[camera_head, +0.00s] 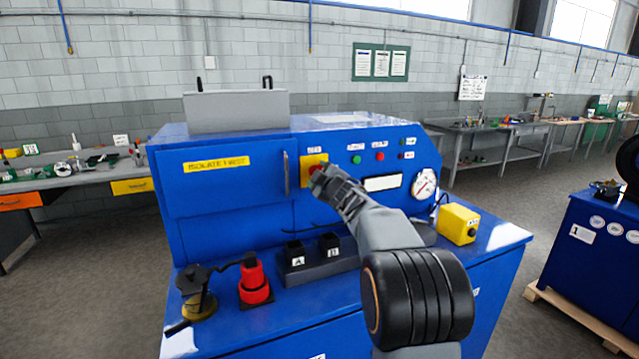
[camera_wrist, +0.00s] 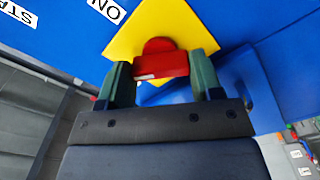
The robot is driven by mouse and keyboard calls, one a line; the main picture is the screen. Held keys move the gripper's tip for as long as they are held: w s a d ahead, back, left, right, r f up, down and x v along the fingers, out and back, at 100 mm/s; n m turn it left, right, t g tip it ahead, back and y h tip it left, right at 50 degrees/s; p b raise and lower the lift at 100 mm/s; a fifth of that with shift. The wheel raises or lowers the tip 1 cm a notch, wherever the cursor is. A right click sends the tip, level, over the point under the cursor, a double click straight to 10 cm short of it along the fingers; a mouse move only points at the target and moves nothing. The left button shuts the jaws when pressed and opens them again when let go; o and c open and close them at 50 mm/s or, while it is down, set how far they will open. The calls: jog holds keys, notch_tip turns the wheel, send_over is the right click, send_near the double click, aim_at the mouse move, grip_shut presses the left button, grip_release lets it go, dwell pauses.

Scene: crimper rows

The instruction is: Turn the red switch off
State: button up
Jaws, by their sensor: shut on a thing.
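The red switch (camera_wrist: 162,64) sits on a yellow square plate (camera_wrist: 188,27) on the front of the blue machine. In the head view the yellow plate (camera_head: 309,159) is left of the panel's buttons, and most of the switch is hidden behind my gripper (camera_head: 321,178). In the wrist view my gripper (camera_wrist: 163,75) has its two green-grey fingers on either side of the red handle, shut on it. The handle lies crosswise between the fingers, while the yellow plate looks tilted in this view.
The blue machine's panel holds a green button (camera_head: 357,159), a white-faced gauge (camera_head: 424,184) and a door handle (camera_head: 286,172). On its deck stand a red plug-like part (camera_head: 254,282), a black block with two sockets (camera_head: 318,264) and a yellow box (camera_head: 458,223).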

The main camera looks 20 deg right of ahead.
jog(key=n+b, duration=0.2)
jog(key=n, duration=0.4)
jog(key=shift+n+b, duration=0.4)
dwell(0.4)
jog(key=o, duration=0.9)
jog(key=s+b, duration=0.2)
jog(key=s, duration=1.1)
jog(key=shift+s, duration=0.4)
